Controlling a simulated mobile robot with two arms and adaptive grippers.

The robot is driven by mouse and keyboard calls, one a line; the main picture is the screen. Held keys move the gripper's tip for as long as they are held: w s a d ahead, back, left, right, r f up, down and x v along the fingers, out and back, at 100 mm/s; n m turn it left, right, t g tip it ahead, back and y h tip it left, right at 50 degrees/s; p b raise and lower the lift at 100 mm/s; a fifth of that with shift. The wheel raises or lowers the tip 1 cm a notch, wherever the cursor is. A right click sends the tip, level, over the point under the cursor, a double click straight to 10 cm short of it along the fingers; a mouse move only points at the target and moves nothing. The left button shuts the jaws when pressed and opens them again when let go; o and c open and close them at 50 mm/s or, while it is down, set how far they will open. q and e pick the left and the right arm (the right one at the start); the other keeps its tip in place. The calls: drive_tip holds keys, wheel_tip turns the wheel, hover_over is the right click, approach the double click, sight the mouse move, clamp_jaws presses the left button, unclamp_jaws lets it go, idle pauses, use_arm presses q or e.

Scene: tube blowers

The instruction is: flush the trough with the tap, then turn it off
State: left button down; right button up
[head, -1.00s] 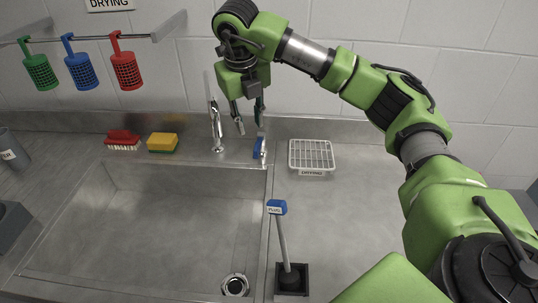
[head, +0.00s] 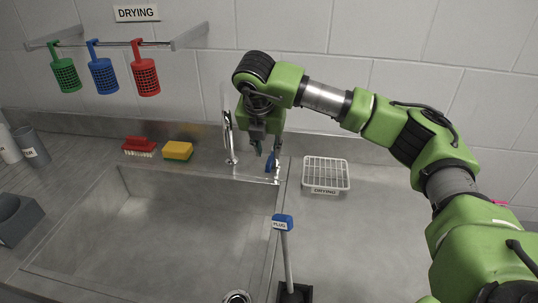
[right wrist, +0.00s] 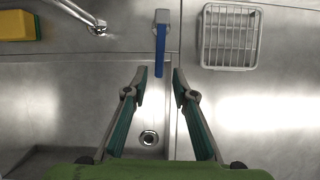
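The chrome tap (head: 229,138) stands at the back of the steel trough (head: 200,225), and no water stream shows. A lever with a blue handle (head: 270,163) is on the ledge right of the tap; its blue handle also shows in the right wrist view (right wrist: 160,50), pointing toward me. My right gripper (head: 264,150) is over the ledge close to this handle. In the right wrist view it is open and empty (right wrist: 161,82), with the handle ahead of and roughly between its fingertips. The drain (right wrist: 148,138) shows uncovered. My left gripper is out of view.
A white drying rack (head: 326,174) lies right of the lever. A red brush (head: 139,147) and yellow sponge (head: 177,150) sit on the left ledge. A blue-topped plug stick (head: 283,222) stands upright by the trough's right edge. Coloured baskets (head: 103,76) hang on the wall rail.

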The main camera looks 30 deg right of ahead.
sight(269, 160)
drive_tip(key=x, duration=0.4)
drive_tip(key=shift+w+f+p, duration=0.1)
drive_tip(key=shift+f+p, duration=0.25)
drive_tip(key=shift+f, duration=0.05)
clamp_jaws()
